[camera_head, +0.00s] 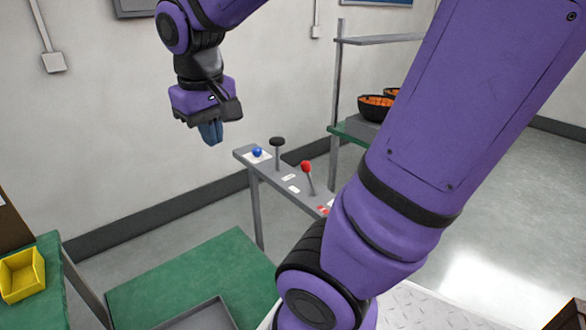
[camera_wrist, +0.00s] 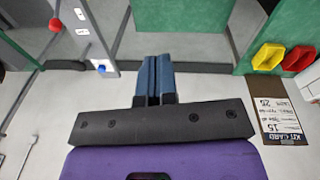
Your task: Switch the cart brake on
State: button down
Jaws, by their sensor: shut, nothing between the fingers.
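A narrow grey panel (camera_head: 272,178) on legs carries several controls. A blue knob (camera_head: 257,152) sits at its far end, beside a black-knobbed lever (camera_head: 277,142). A red-knobbed lever (camera_head: 306,166) leans further along, and a red control (camera_head: 323,209) is partly hidden by my arm. I cannot read the labels, so I cannot tell which is the cart brake. My gripper (camera_head: 211,133) is shut and empty, pointing down in the air to the left of the panel and apart from it. In the wrist view its fingers (camera_wrist: 153,67) are together; the blue knob (camera_wrist: 101,68) and red knob (camera_wrist: 55,25) show at left.
A green table (camera_head: 192,272) with a grey tray (camera_head: 203,316) stands in front. A yellow bin (camera_head: 22,274) is at left; the wrist view also shows a red bin (camera_wrist: 300,59) and a kit card (camera_wrist: 278,112). A shelf with dark bowls (camera_head: 374,107) stands behind the panel.

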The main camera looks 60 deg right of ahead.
jog(key=w+d+f+m+g+h, duration=0.1)
jog(key=w+d+f+m+g, duration=0.1)
jog(key=w+d+f+g, duration=0.3)
jog(key=m+g+h, duration=0.2)
jog(key=g+h, duration=0.8)
jog(key=g, duration=0.2)
send_near(309, 178)
jog(key=w+a+r, duration=0.1)
jog(key=w+r, duration=0.1)
jog(key=w, duration=0.4)
jog(key=shift+s+d+f+h, duration=0.15)
jog(key=shift+d+f+h, duration=0.25)
jog(key=shift+d, duration=0.15)
jog(key=x, duration=1)
jog(key=shift+a+r, duration=0.1)
jog(key=shift+r, duration=0.05)
jog(key=shift+s+r+m, duration=0.1)
jog(key=shift+m, duration=0.2)
